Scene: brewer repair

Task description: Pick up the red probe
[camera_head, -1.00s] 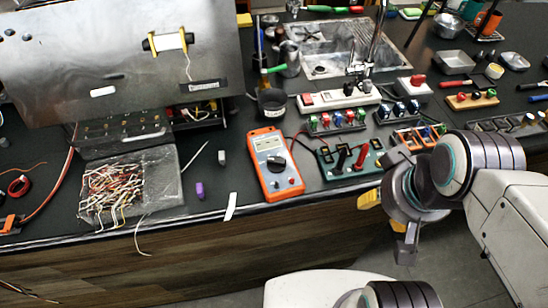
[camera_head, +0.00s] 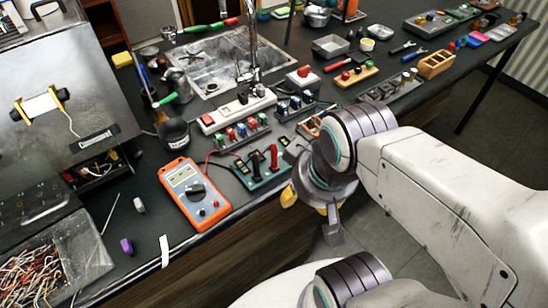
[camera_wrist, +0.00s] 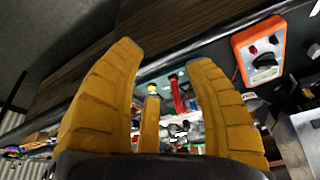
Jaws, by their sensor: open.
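The red probe (camera_head: 274,156) stands upright in a green holder (camera_head: 264,181) near the front edge of the dark counter. A black probe (camera_head: 255,163) stands beside it on its left. In the wrist view the red probe (camera_wrist: 177,95) shows between the yellow fingers, beyond them and apart from them. My gripper (camera_wrist: 163,60) is open and empty. In the head view my gripper (camera_head: 307,200) hangs in front of the counter edge, right of and lower than the holder. My arm hides part of the counter there.
An orange multimeter (camera_head: 194,193) lies left of the holder. A white power strip (camera_head: 237,110) and a row of coloured parts (camera_head: 240,133) lie behind it. A sink (camera_head: 213,70) is farther back. A wooden block (camera_head: 436,64) stands at the right. Floor is free before the counter.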

